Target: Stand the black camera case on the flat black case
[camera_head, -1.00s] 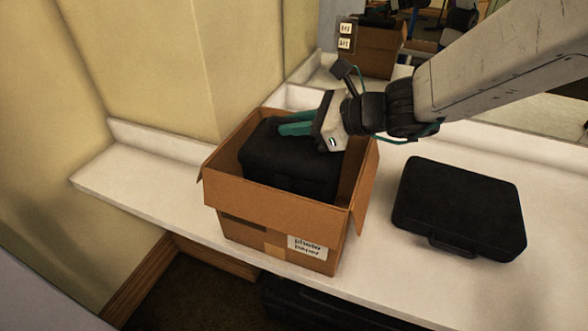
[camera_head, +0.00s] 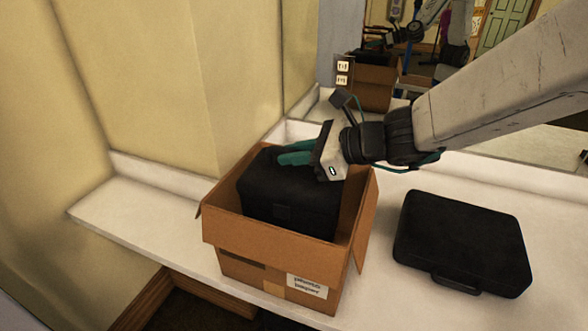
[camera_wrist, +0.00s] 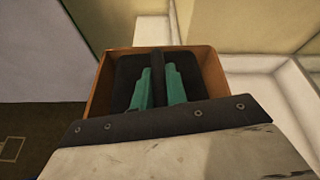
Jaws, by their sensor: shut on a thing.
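The black camera case (camera_head: 290,200) is inside an open cardboard box, its upper part showing above the front wall. Its lower part is hidden by the box, so I cannot tell whether it clears the bottom. My gripper (camera_head: 285,156) is at its top. In the wrist view the green fingers (camera_wrist: 159,88) close on either side of a black handle strip, and the case (camera_wrist: 128,72) shows beneath. The flat black case (camera_head: 463,240) lies on the white counter to the right of the box, its handle toward the front. Its top is bare.
The cardboard box (camera_head: 235,232) stands on the white counter (camera_head: 130,210), with walls close around the camera case and flaps spread outward. A wall rises behind at left. A mirror (camera_head: 400,70) behind the counter reflects the box and arm.

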